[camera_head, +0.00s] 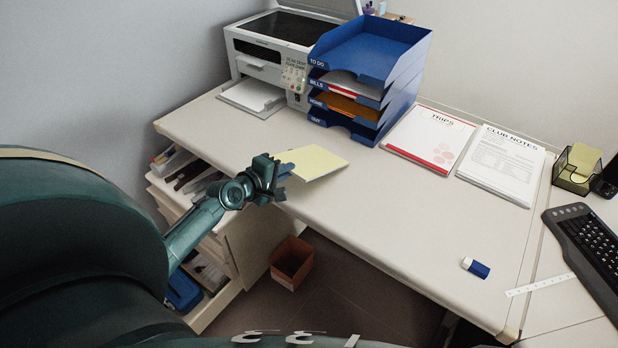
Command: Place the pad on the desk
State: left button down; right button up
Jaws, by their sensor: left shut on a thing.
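A pale yellow pad (316,161) shows over the left front part of the white desk (350,205). My left gripper (281,170) is shut on the near left edge of the pad, close to the desk's front edge. The pad lies roughly level; I cannot tell whether it touches the desk top or is just above it. The gripper hides the pad's held edge. My right gripper is not in view.
A blue letter tray stack (385,45) and a printer (275,62) stand at the back. Two papers, TRIPS (428,138) and CLUB NOTES (501,166), lie right of them. An eraser (476,268) and keyboard (590,250) are at right. The desk's middle is clear.

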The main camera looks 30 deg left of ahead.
pick_arm(q)
jog(key=c, duration=1.7)
grip_release()
jog(key=shift+c, duration=0.2)
jog(key=d+p+v, duration=0.1)
jog(key=p+v, duration=0.2)
jog(key=v, duration=0.5)
jog(key=shift+a, duration=0.5)
